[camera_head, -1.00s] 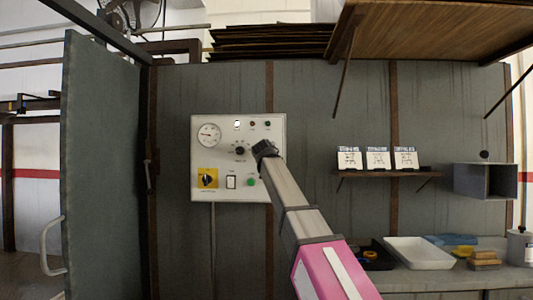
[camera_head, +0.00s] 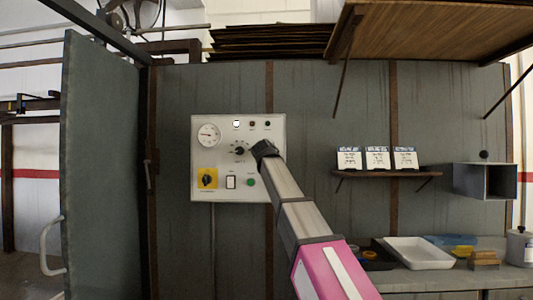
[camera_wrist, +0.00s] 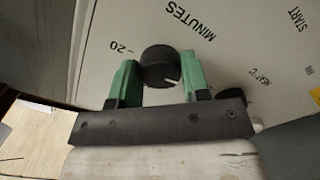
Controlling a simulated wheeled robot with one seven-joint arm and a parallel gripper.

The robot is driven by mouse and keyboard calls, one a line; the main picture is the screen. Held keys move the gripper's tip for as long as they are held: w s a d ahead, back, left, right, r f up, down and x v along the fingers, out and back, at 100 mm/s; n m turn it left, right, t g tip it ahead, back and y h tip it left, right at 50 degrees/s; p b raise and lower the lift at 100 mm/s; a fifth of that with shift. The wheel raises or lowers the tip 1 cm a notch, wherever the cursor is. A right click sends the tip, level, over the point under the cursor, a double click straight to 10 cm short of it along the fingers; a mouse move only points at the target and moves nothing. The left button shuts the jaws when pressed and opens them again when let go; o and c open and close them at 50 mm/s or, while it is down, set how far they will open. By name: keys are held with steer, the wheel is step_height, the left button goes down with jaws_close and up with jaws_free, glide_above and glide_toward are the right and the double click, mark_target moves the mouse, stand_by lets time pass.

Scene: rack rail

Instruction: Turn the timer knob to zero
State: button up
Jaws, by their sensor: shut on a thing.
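The timer knob (camera_wrist: 159,65) is a round black knob with a white pointer mark, which points to the lower right in the wrist view. It sits between the two green fingers of my gripper (camera_wrist: 160,80), shut on it from both sides. The lettering MINUTES (camera_wrist: 188,20) and a mark reading 20 (camera_wrist: 118,47) are printed near it on the pale panel. In the head view my gripper (camera_head: 259,149) is at the right part of the white control panel (camera_head: 220,135) and hides the timer knob there.
Another black knob (camera_head: 239,150) sits just left of my gripper. The panel also carries a round gauge (camera_head: 208,134), a yellow-plated switch (camera_head: 207,178), a white rocker (camera_head: 231,182) and a green button (camera_head: 251,182). A shelf with cards (camera_head: 385,173) is on the right.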

stand_by(0.4)
steer(key=o, duration=0.9)
steer(key=shift+s, duration=0.1)
steer(key=s, duration=1)
steer(key=shift+s+a, duration=0.2)
steer(key=shift+s, duration=0.15)
